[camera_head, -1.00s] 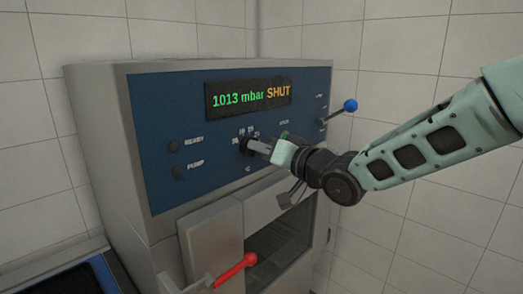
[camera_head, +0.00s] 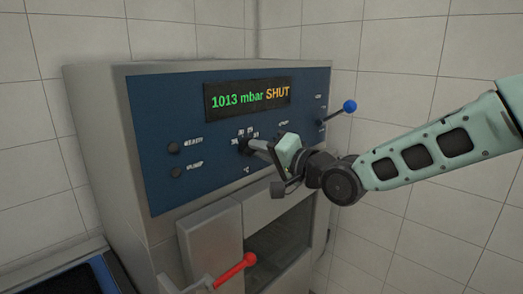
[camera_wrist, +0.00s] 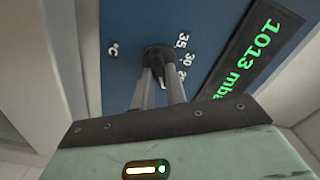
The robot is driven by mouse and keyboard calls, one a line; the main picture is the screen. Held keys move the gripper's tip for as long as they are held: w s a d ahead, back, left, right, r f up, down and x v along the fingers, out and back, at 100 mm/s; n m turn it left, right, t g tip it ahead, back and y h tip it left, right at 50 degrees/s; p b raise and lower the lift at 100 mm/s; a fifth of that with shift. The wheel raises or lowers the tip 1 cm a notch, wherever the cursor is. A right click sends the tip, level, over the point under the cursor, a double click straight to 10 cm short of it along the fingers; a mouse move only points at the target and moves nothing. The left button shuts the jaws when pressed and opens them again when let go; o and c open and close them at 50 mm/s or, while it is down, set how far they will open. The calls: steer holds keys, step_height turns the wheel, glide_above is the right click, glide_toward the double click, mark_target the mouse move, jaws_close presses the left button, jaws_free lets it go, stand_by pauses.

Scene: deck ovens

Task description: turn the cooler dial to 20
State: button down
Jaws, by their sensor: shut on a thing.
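The cooler dial (camera_head: 243,147) is a small black knob on the blue front panel, below the display, with a °C mark under it and numbers around it. In the wrist view the dial (camera_wrist: 157,54) has 35 and 30 readable beside it; another number is partly hidden by a finger. My gripper (camera_head: 249,146) reaches in from the right, its fingers shut on the dial. In the wrist view my gripper's two fingers (camera_wrist: 160,84) sit at the dial. I cannot read the dial's exact setting.
The display (camera_head: 248,94) reads 1013 mbar SHUT. A blue-balled lever (camera_head: 349,106) sticks out at the panel's right. A red handle (camera_head: 236,269) projects in front of the grey door (camera_head: 212,248) below. Two dark lamps (camera_head: 174,147) are at the panel's left.

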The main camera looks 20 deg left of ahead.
steer(key=c, duration=1.4)
jaws_free()
steer(key=shift+c, duration=0.2)
steer(key=b+v, duration=0.5)
steer(key=v, duration=1.2)
steer(key=shift+d, duration=0.25)
steer(key=shift+s, duration=0.1)
